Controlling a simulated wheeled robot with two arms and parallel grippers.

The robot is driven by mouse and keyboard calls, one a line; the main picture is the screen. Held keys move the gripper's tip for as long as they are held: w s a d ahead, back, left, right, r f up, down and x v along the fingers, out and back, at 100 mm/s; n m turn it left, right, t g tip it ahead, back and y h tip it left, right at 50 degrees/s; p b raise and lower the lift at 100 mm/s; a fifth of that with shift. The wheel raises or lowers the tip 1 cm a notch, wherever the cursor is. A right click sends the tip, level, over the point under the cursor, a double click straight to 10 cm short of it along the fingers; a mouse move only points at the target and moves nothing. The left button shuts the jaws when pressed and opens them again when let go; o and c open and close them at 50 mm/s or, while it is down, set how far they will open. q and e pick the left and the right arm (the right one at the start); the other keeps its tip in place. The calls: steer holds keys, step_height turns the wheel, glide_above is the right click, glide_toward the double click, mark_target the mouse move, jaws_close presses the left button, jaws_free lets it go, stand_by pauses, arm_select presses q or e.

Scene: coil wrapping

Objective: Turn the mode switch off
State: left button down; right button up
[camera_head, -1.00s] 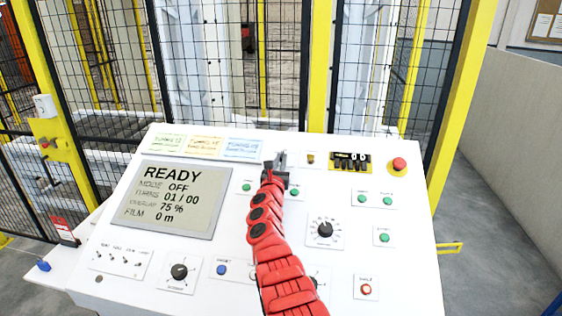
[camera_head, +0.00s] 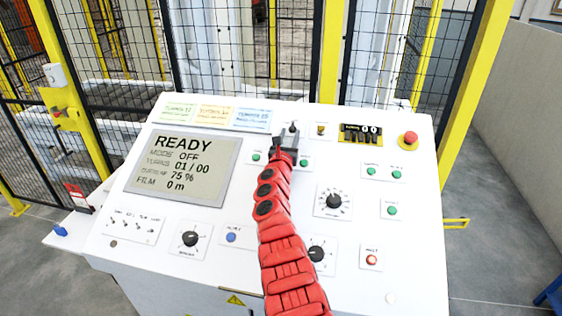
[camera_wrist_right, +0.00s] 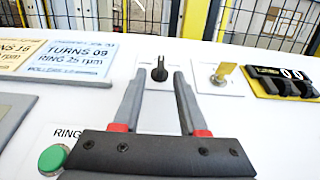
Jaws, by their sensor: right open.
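The mode switch, a small black knob (camera_head: 292,128) on a white plate, stands near the top middle of the sloping panel (camera_head: 215,278). It also shows in the right wrist view (camera_wrist_right: 159,69), its lever upright. My right gripper (camera_head: 286,137) is just in front of it, open, and in the right wrist view its grey fingers (camera_wrist_right: 159,82) point at the knob with a gap between them. The knob appears just beyond the fingertips; I cannot tell whether they touch. The display (camera_head: 183,168) reads READY, MODE OFF, TURNS 01 / 00, 75 % and FILM 0 m. My left gripper is not in view.
A brass-coloured key switch (camera_wrist_right: 222,73) and a black counter (camera_head: 361,133) sit right of the knob. A red mushroom button (camera_head: 409,138) is at the far right. Green buttons (camera_head: 256,157) flank my gripper. A yellow-framed mesh fence (camera_head: 330,60) stands behind the panel.

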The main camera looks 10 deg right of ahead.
steer(key=v, duration=0.6)
steer(key=shift+s+a+r, duration=0.15)
steer(key=shift+s+a, duration=0.05)
steer(key=shift+s, duration=0.05)
steer(key=p+v, duration=0.7)
steer(key=p, duration=0.4)
steer(key=shift+s+a+r+p, duration=0.1)
steer(key=shift+s+p, duration=0.1)
steer(key=shift+p, duration=0.1)
steer(key=shift+s+p, duration=0.55)
steer(key=shift+s, duration=0.1)
steer(key=shift+f, duration=0.25)
